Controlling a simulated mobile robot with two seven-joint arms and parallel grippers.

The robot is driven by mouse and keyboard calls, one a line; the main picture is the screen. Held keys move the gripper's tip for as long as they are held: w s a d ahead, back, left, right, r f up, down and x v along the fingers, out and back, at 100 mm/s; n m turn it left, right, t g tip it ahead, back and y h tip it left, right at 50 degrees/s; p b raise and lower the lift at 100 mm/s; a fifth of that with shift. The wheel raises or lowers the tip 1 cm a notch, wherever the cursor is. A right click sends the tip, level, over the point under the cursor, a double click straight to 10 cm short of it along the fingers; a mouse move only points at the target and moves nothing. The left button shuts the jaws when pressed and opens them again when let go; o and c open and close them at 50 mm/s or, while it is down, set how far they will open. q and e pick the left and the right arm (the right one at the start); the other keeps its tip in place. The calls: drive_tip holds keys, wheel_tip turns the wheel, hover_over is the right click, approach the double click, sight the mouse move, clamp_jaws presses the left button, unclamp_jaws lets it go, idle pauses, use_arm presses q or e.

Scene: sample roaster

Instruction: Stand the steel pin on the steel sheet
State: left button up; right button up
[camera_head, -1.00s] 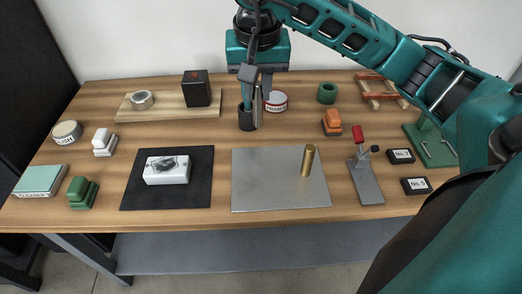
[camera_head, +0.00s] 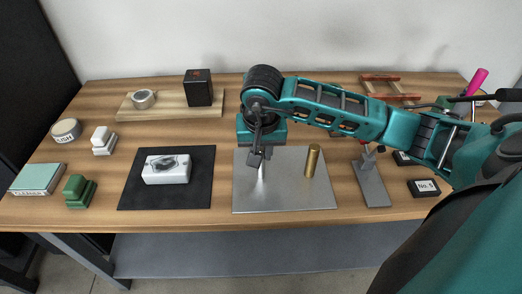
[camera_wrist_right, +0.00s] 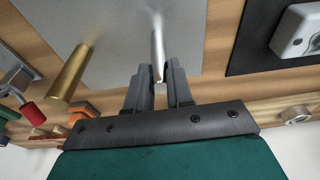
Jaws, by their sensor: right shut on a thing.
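The steel sheet (camera_head: 285,197) lies flat on the table, right of the dark mat, and fills much of the wrist view (camera_wrist_right: 120,35). My right gripper (camera_head: 259,160) is over the left part of the sheet, pointing down. It is shut on the slim steel pin (camera_wrist_right: 158,55), whose free end points at the sheet with a blurred reflection there. The pin also shows below the fingers in the head view (camera_head: 261,173) and looks about upright. I cannot tell whether it touches the sheet. A thicker brass pin (camera_head: 312,160) stands on the sheet to the right. My left gripper is not in view.
The dark mat (camera_head: 130,190) with a white block (camera_head: 166,170) lies left of the sheet. A grey stand (camera_head: 371,185) and a "No. 5" block (camera_head: 423,187) are to the right. My right arm hides part of the back. The sheet's front part is clear.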

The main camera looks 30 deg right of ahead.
drive_tip(key=o, duration=0.8)
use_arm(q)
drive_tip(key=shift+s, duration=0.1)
use_arm(e)
drive_tip(key=shift+o, duration=0.2)
use_arm(q)
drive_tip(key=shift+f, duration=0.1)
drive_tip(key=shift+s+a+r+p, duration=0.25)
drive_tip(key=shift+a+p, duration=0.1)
drive_tip(key=shift+p, duration=0.55)
use_arm(e)
drive_tip(key=v, duration=1.2)
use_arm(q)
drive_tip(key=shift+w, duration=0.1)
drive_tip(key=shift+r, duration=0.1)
use_arm(e)
drive_tip(key=shift+s, duration=0.1)
